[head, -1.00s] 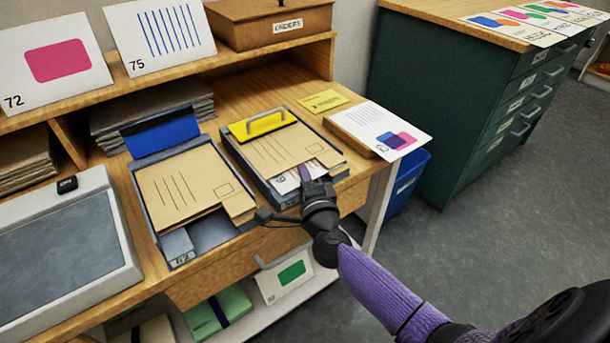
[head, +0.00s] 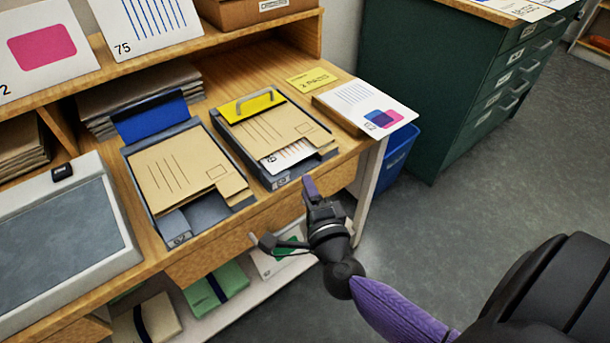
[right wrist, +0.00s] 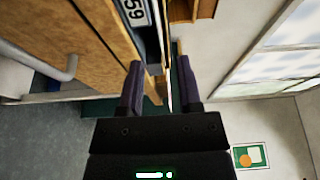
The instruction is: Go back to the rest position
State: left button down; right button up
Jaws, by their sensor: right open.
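My right gripper (head: 309,187) has purple fingers and is just in front of the bench edge, near the front of the right tray. In the right wrist view the two fingers (right wrist: 158,88) stand apart with nothing held between them. The right tray (head: 275,182) has a yellow flap and a brown envelope (head: 277,135), with a white printed card (head: 290,156) showing at its mouth. The left tray (head: 178,238) has a blue flap and another brown envelope (head: 180,172). My left gripper is not in view.
A card on a wooden block (head: 366,105) sits at the bench's right end. A blue bin (head: 398,158) and a green drawer cabinet (head: 440,80) stand right of the bench. A grey-topped board (head: 60,245) lies at left. Open floor (head: 500,190) is at right.

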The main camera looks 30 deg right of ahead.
jog(key=s+a+f+n+g+y+p, duration=0.25)
jog(key=s+f+n+g, duration=0.25)
jog(key=s+f+n, duration=0.5)
jog(key=s+a+f+n+g+y+p, duration=0.1)
jog(key=s+f+n+g+y, duration=0.4)
jog(key=f, duration=0.8)
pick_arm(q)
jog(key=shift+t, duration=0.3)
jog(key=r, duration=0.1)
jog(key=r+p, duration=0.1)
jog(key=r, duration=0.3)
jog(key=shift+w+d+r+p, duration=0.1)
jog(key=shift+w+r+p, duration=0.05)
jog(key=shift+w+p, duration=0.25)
pick_arm(e)
jog(key=s+d+f+n+g+h, duration=0.1)
jog(key=s+n+g, duration=0.3)
jog(key=s, duration=0.8)
jog(key=s+d+f+n+g+h, duration=0.1)
jog(key=s+f+n+g, duration=0.3)
jog(key=s, duration=0.9)
jog(key=shift+s+n+h, duration=0.2)
jog(key=shift+n+h, duration=0.3)
jog(key=shift+h, duration=0.15)
jog(key=shift+f, duration=0.1)
